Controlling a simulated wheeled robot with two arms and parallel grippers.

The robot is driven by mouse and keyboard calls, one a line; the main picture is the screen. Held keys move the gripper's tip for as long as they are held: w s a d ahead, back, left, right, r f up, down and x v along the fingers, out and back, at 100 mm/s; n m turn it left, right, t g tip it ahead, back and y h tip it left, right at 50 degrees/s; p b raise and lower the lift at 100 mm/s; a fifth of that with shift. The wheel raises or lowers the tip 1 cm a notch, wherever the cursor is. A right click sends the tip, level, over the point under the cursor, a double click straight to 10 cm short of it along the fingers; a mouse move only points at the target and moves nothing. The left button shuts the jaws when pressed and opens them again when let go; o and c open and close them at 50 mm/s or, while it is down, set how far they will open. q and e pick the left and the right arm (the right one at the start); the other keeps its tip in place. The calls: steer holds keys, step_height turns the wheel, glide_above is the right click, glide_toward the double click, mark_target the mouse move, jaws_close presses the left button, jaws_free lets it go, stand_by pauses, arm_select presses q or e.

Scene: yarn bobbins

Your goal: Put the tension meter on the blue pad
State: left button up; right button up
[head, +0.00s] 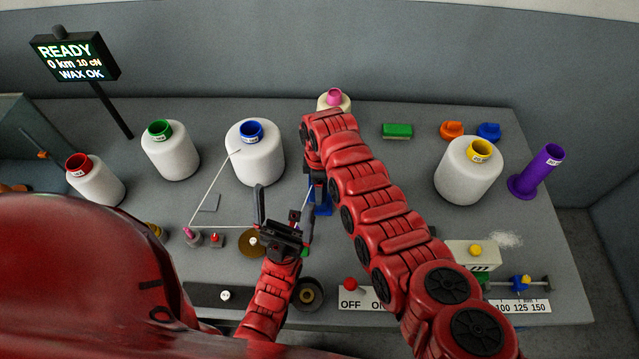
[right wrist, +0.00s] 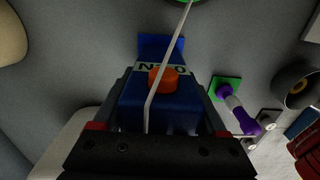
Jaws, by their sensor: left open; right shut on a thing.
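The tension meter, a dark blue block (right wrist: 160,108) with an orange knob and a white label, sits between the fingers of my right gripper (right wrist: 165,90), which is shut on it. A flat blue patch, which looks like the blue pad (right wrist: 158,46), shows just beyond the meter. I cannot tell whether the meter touches it. In the head view blue shows below my right gripper (head: 316,180), partly hidden by the arms. My left gripper (head: 284,222) is open, close by on the left and lower. A white yarn (right wrist: 168,55) crosses over the meter.
White bobbins with red, green, blue (head: 255,160) and yellow (head: 469,170) tops stand around the table. A purple tube (head: 540,172) stands at the right. A yarn runs past a pink-topped post (head: 190,236). A green block (head: 397,130) lies at the back. Several small fittings line the front.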

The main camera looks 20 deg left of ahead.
steer(key=shift+f, duration=0.1)
steer(key=o, duration=1.2)
steer(key=shift+f, duration=0.15)
steer(key=o, duration=0.3)
steer(key=shift+o, duration=0.2)
steer(key=shift+r, duration=0.4)
step_height(320, 180, up, 11)
steer(key=p, duration=0.5)
steer(key=shift+f+p, duration=0.1)
steer(key=shift+p, duration=0.25)
steer(key=shift+r, duration=0.4)
